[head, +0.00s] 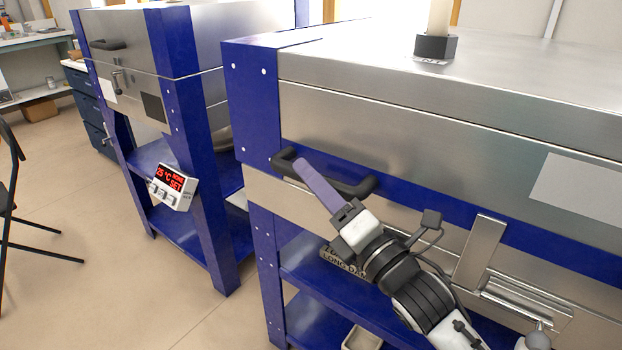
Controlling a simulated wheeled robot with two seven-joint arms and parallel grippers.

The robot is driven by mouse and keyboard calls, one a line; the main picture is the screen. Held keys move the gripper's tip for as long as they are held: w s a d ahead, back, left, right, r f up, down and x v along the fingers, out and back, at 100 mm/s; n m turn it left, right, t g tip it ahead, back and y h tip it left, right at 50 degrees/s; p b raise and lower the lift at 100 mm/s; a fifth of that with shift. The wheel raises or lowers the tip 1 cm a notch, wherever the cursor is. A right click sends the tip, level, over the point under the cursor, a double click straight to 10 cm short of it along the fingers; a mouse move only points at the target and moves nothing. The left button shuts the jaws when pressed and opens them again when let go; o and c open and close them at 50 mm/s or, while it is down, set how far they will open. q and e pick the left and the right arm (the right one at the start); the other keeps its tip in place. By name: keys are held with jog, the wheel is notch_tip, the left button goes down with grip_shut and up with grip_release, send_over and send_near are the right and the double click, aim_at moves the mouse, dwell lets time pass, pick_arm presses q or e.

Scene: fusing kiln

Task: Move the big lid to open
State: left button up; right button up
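The big lid (420,125) is the brushed-steel top of the large blue-framed kiln on the right. It looks shut, lying level on the body below. A black bar handle (357,188) sticks out from its front, near the left corner. My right gripper (307,172) comes up from the lower right, with its purple fingers over the handle bar. The fingers overlap the bar in the picture and hide part of it. I see them edge-on, so I cannot tell whether they grip it. My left gripper is out of view.
A second, smaller steel kiln (110,55) with blue legs stands at the left. A white controller (172,187) with a red display sits on its leg. A black block (435,47) rests on the big lid's top. A black chair (8,190) is at the left edge. Floor between is clear.

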jog(key=shift+w+a+r, duration=0.15)
jog(key=shift+w+a, duration=0.2)
jog(key=shift+w, duration=0.2)
